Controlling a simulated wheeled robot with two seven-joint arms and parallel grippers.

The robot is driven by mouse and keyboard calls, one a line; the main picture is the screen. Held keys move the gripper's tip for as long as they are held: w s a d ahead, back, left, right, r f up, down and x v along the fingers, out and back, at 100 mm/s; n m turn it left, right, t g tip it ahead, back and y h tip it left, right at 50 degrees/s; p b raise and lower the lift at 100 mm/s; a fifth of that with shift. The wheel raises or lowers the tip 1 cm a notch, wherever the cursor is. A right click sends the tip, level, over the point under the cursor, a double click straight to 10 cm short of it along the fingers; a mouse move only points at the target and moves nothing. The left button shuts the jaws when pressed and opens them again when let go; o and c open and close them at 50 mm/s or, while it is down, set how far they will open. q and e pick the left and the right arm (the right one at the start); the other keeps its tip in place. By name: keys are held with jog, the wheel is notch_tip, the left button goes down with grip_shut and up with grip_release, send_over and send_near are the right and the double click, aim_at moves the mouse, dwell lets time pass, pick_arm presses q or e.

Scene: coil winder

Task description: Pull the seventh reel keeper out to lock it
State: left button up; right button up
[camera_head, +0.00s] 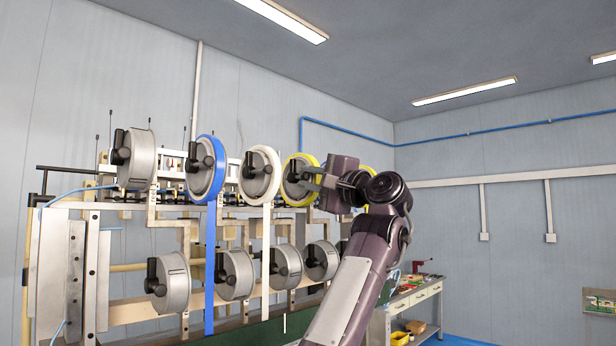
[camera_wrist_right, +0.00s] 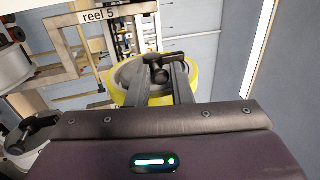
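My right gripper (camera_head: 312,184) is in front of this reel. In the right wrist view its two fingers (camera_wrist_right: 168,80) reach up to the keeper and stand apart, one on each side of its lower part. Whether they touch it is hard to tell. No reel number is readable on this reel. My left gripper is not in view.
Other upper reels are grey (camera_head: 143,160), blue-rimmed (camera_head: 218,168) and white-rimmed (camera_head: 272,177), with black keepers. Several grey reels (camera_head: 176,283) form a lower row. A "reel 5" label (camera_wrist_right: 98,15) is on the frame. A workbench (camera_head: 412,297) stands behind my right arm.

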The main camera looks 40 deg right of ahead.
jog(key=shift+c, duration=1.1)
jog(key=shift+s, duration=0.1)
jog(key=shift+s+d+b, duration=0.1)
jog(key=shift+s+b, duration=0.85)
jog(key=shift+s, duration=0.05)
jog(key=shift+f, duration=0.1)
jog(key=o, duration=0.5)
jog(key=shift+s, duration=0.1)
jog(key=shift+o, duration=0.2)
